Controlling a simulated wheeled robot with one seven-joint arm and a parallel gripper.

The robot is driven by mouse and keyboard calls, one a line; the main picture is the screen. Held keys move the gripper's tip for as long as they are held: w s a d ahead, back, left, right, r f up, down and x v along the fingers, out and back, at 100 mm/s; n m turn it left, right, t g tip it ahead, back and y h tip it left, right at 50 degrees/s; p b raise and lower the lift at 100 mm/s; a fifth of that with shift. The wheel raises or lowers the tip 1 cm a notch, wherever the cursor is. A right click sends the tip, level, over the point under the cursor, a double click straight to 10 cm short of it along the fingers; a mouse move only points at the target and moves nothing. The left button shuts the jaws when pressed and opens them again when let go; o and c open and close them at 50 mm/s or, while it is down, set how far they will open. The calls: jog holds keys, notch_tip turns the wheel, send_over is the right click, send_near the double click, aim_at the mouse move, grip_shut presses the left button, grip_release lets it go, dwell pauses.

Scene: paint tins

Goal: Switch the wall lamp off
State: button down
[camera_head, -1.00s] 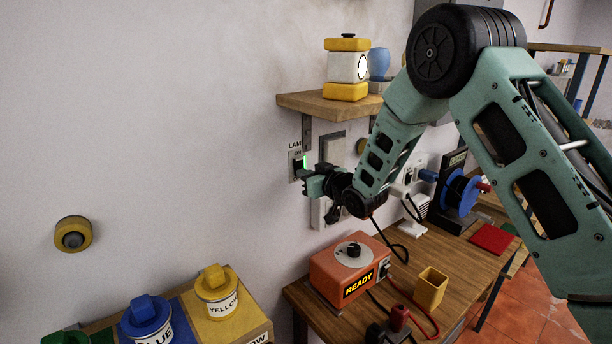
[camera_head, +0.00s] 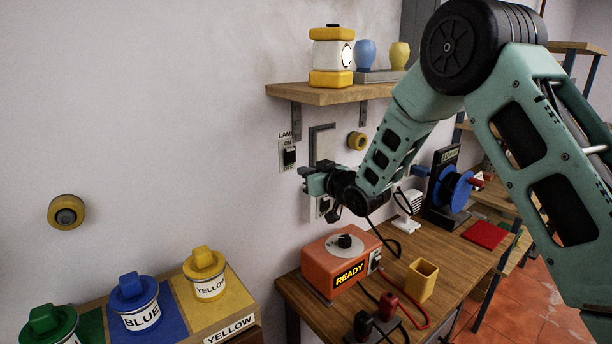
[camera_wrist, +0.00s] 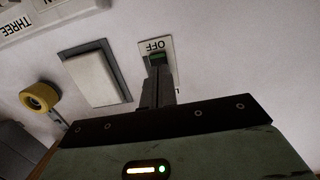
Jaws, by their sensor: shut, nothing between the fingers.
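The lamp switch (camera_head: 289,156) is a black knob on a pale wall plate, labelled LAMP and ON above and OFF below. I cannot tell which way it is set. My gripper (camera_head: 305,178) is shut and empty, just below and right of the plate in the head view. In the wrist view the picture is upside down. There the shut fingers (camera_wrist: 157,82) overlap the switch plate (camera_wrist: 169,46) beside the OFF label and hide the knob. I cannot tell whether they touch it.
A blank light plate (camera_wrist: 97,77) and a round yellow wall knob (camera_wrist: 40,96) are beside the switch. A shelf (camera_head: 320,95) juts out above. Below, an orange box marked READY (camera_head: 340,262) and a yellow cup (camera_head: 422,280) stand on the bench. The wall to the left is mostly free.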

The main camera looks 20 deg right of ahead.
jog(key=s+d+f+b, duration=0.1)
jog(key=s+d+b, duration=0.2)
jog(key=s, duration=0.5)
jog(key=shift+d+f+b, duration=0.15)
jog(key=shift+f+b, duration=0.05)
jog(key=shift+b, duration=0.35)
jog(key=s+a+f+g+h, duration=0.2)
jog(key=s+a+f+g, duration=0.25)
jog(key=s+a, duration=0.3)
jog(key=s+a+f+n+g+h+b, duration=0.1)
jog(key=s+g, duration=1)
jog(key=s, duration=2.2)
notch_tip(320, 180, down, 2)
jog(key=n+h+b, duration=0.1)
jog(key=n+h, duration=0.1)
jog(key=h, duration=0.1)
jog(key=shift+f, duration=0.15)
jog(key=shift+a, duration=0.1)
